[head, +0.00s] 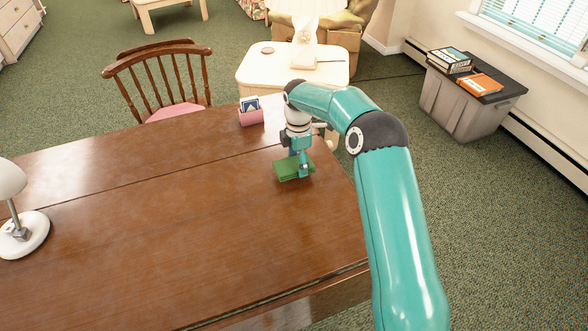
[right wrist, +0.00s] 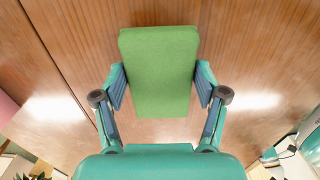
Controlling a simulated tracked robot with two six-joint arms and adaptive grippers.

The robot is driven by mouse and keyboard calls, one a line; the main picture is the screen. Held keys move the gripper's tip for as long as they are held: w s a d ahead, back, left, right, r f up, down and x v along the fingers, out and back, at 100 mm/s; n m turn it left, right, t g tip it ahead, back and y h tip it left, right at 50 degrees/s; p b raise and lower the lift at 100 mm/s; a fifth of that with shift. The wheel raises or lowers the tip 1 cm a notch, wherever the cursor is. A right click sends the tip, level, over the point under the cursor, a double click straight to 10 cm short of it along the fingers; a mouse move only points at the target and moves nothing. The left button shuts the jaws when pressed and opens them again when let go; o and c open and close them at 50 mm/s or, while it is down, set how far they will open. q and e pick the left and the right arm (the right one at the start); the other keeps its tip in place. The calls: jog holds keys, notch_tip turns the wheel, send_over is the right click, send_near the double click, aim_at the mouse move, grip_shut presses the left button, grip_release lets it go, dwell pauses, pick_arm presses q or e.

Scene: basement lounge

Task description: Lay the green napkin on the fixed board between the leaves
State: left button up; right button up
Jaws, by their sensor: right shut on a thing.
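The green napkin (head: 288,172) is a folded, flat rectangle near the right end of the brown wooden table (head: 180,230). My right gripper (head: 300,163) is shut on it from above. In the right wrist view the napkin (right wrist: 158,70) sits between the two fingers (right wrist: 160,88), gripped at its sides. The napkin appears over the fixed board (head: 220,215), the wide middle strip between the two leaf seams. I cannot tell whether it touches the board. My left gripper is out of view.
A pink holder with cards (head: 251,116) stands on the far leaf behind the napkin. A white lamp (head: 22,235) stands at the left. A wooden chair (head: 165,80) is behind the table. The middle of the board is clear.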

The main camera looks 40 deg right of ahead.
aim_at(298, 163)
jog(key=shift+f, duration=1.3)
jog(key=o, duration=1)
jog(key=shift+o, duration=0.2)
jog(key=shift+r, duration=0.1)
notch_tip(298, 163, up, 12)
jog(key=shift+f+p, duration=0.1)
jog(key=shift+p, duration=0.2)
